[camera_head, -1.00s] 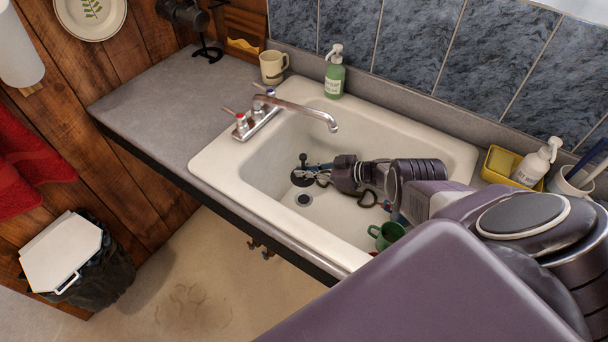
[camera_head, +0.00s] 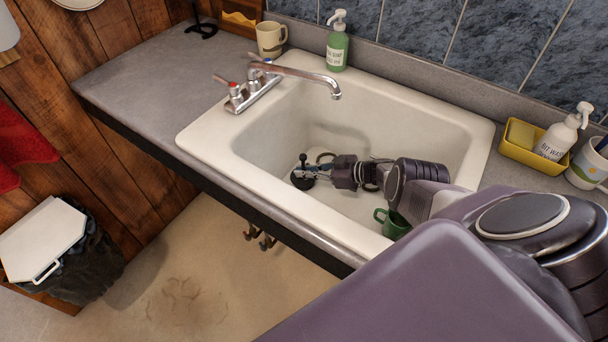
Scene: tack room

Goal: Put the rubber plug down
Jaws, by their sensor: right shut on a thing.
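The black rubber plug (camera_head: 302,181), a disc with a short upright knob, is low inside the white sink (camera_head: 209,146). My right gripper (camera_head: 312,172) reaches in from the right and is shut on the plug. The drain hole does not show now; the plug and gripper cover that part of the basin floor. I cannot tell whether the plug touches the floor. My left gripper is not in view.
A green mug (camera_head: 391,222) stands in the basin below my right wrist. A dark ring-like thing (camera_head: 326,157) lies behind the gripper. The faucet (camera_head: 300,76) arches over the basin. The counter (camera_head: 140,75) at left is mostly clear.

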